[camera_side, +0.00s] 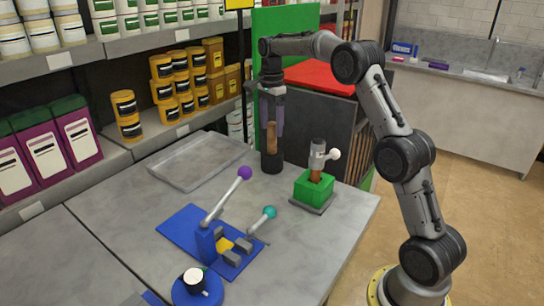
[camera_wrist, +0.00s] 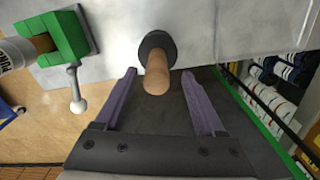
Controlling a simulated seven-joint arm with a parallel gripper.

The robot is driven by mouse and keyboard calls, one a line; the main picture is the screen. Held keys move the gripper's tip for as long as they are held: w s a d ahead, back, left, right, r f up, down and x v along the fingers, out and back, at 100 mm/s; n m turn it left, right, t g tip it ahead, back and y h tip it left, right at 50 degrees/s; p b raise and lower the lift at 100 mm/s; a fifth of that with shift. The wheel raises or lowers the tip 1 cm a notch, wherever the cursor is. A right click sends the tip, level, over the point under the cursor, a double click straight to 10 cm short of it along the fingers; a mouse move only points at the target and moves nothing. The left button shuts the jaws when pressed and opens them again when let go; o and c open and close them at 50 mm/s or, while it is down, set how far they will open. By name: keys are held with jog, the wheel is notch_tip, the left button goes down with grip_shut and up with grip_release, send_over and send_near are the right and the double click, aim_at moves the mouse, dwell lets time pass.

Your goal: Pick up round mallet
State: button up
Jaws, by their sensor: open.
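The round mallet (camera_side: 271,160) stands upright on the table near its far edge, black head down and wooden handle up. In the wrist view its handle (camera_wrist: 157,76) points towards the camera, with the round black head (camera_wrist: 150,40) beyond it. My gripper (camera_side: 272,122) points down over the mallet. Its two purple fingers are spread, one on each side of the handle, with a gap visible on both sides in the wrist view (camera_wrist: 159,73). In the side view the fingers partly hide the top of the handle.
A green block with a grey cylinder and white-knobbed lever (camera_side: 315,187) stands right of the mallet. A clear tray (camera_side: 182,178) lies to the left. A blue fixture with purple- and teal-knobbed levers (camera_side: 212,240) and a blue round base with a white part (camera_side: 197,288) are nearer.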

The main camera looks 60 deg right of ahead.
aim_at(272, 137)
jog(key=shift+s+a+f, duration=0.1)
jog(key=shift+f, duration=1.1)
jog(key=shift+s+a+f, duration=0.1)
jog(key=shift+f, duration=1.05)
jog(key=c, duration=1.1)
grip_shut()
jog(key=shift+r, duration=0.15)
